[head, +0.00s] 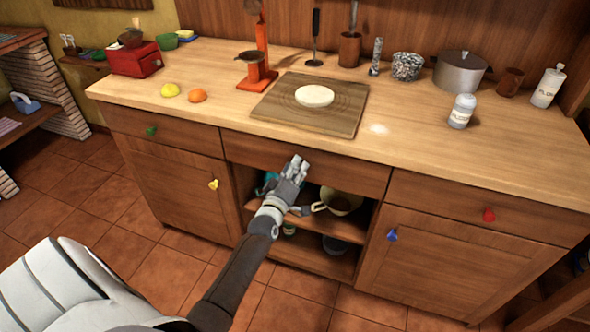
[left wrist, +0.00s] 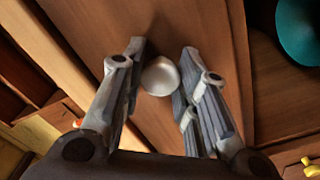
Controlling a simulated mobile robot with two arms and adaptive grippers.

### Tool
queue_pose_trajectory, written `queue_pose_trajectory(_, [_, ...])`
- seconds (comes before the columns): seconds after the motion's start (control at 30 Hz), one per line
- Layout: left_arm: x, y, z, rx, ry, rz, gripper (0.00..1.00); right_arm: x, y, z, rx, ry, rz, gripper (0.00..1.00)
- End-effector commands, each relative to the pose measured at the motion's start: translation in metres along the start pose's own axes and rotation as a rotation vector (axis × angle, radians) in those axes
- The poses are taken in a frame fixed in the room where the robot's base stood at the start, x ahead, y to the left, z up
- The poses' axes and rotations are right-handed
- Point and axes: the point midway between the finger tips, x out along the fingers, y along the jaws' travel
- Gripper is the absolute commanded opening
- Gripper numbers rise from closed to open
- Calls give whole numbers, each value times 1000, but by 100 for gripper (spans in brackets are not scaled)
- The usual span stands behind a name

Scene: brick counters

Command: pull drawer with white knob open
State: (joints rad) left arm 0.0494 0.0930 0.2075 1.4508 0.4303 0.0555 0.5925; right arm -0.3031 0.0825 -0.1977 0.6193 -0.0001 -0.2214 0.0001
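The wide middle drawer (head: 345,178) under the counter top appears closed, its front level with the fronts beside it. Its white knob (left wrist: 160,77) shows in the left wrist view against the brown drawer front. In the head view the knob is hidden behind my left gripper (head: 297,167), which is at the drawer front. In the left wrist view the two fingers of my left gripper (left wrist: 163,62) are apart, one on each side of the knob. They do not look closed on it. My right gripper is not in view.
Open shelves below the drawer hold a pot (head: 338,203) and a teal item (left wrist: 302,30). Neighbouring fronts have green (head: 151,131), yellow (head: 213,184), blue (head: 392,235) and red (head: 488,215) knobs. A cutting board (head: 275,110) with dough lies above. Tiled floor in front looks clear.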

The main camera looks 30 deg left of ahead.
Motion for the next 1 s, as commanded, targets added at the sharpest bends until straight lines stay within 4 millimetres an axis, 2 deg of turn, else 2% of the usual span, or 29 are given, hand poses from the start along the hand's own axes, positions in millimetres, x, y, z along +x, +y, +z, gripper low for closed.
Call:
queue_pose_trajectory(0.03, [0,0,0,0,0,0,18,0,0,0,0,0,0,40])
queue_pose_trajectory(0.17, [0,0,0,0,0,0,1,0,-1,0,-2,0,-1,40])
queue_pose_trajectory(0.43, [-2,0,0,0,0,-1,0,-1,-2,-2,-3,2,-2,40])
queue_pose_trajectory(0.57, [-10,1,0,0,-2,-2,0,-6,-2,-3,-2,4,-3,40])
queue_pose_trajectory(0.77, [-42,2,-1,0,-3,-4,0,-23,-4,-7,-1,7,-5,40])
queue_pose_trajectory(1.0, [-97,2,-1,-1,-5,-6,0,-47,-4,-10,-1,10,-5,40])
